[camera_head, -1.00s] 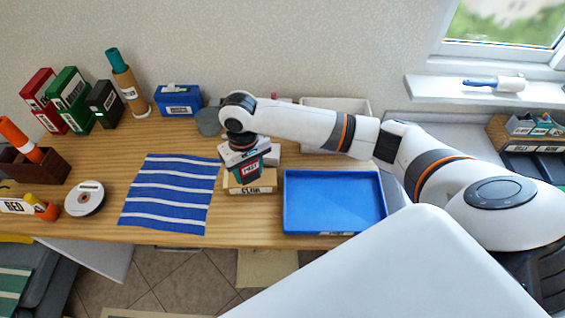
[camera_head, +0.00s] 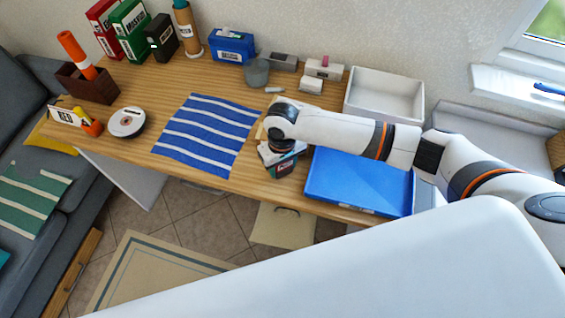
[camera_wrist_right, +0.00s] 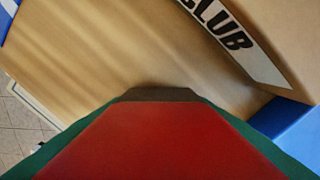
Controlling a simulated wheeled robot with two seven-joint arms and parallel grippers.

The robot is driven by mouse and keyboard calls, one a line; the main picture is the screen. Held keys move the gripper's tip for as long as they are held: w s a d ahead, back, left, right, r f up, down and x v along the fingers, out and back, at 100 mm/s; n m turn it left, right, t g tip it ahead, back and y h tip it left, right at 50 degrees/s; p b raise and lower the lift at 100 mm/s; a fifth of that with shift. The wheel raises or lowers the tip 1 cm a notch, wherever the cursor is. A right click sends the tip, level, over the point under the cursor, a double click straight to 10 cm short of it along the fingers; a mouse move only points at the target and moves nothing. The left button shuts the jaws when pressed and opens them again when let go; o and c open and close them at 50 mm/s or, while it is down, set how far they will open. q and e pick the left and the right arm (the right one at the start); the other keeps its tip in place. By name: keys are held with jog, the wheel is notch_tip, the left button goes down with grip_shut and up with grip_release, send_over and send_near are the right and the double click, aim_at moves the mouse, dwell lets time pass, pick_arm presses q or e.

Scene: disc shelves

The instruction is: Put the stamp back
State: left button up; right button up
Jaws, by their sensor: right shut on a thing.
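My right gripper (camera_head: 272,150) is shut on a dark green thing with a red face, which I take to be the stamp (camera_head: 285,168). It hangs near the table's front edge, just left of the blue tray. In the right wrist view the stamp (camera_wrist_right: 165,145) fills the lower part, its red face narrowing to a dark end over the wood. The fingertips are hidden there. A tan box lettered CLUB (camera_wrist_right: 290,35) is at that view's upper right; in the head view my arm mostly covers it. My left gripper is not in view.
The blue tray (camera_head: 350,177) is empty. A white bin (camera_head: 385,97), a grey cup (camera_head: 256,73) and a blue box (camera_head: 232,47) stand along the back.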

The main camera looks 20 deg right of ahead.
jog(key=shift+f, duration=0.15)
jog(key=o, duration=0.6)
jog(key=shift+o, duration=1.1)
notch_tip(320, 180, up, 12)
jog(key=shift+r+b, duration=0.2)
jog(key=shift+b, duration=0.5)
